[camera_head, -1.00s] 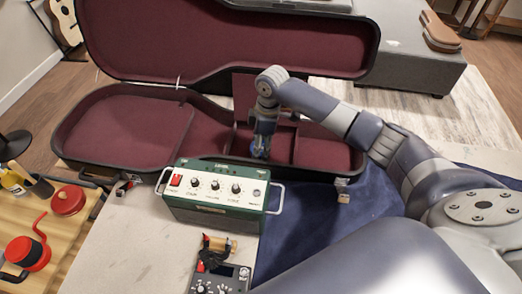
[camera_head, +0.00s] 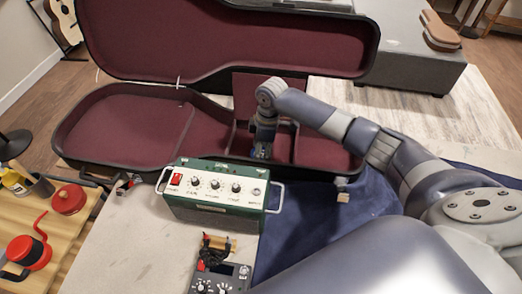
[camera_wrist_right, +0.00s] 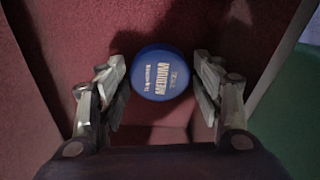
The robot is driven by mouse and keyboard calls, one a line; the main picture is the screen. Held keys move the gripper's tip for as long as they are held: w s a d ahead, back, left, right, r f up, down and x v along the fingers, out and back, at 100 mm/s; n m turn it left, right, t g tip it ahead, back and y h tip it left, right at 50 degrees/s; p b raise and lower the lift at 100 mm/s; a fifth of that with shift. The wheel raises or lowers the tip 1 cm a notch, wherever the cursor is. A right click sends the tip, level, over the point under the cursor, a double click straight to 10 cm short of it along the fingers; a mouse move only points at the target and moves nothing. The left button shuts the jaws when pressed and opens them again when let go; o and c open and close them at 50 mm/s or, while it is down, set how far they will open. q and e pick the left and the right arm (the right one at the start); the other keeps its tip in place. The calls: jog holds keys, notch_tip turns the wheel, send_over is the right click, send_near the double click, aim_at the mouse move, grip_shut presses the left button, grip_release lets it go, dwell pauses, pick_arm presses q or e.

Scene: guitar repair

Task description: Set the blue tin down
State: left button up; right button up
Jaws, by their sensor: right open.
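The blue tin (camera_wrist_right: 161,75) is round, with pale lettering including "MEDIUM" on its lid. In the right wrist view it lies between the fingers of my right gripper (camera_wrist_right: 160,93), which is open with a gap on each side of it. In the head view my right gripper (camera_head: 262,149) points down into a small compartment of the open guitar case (camera_head: 85,127). The compartment has a dark red lining. The tin is mostly hidden there by the gripper and the amplifier's top edge. My left gripper is not in view.
A green amplifier (camera_head: 215,193) with a white panel stands just in front of the case. A dark pedal device (camera_head: 222,275) lies nearer. Compartment walls rise close around my right gripper.

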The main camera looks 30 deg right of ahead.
notch_tip(320, 180, up, 12)
jog(key=d, duration=0.1)
jog(key=shift+s+d, duration=0.15)
jog(key=shift+s, duration=0.15)
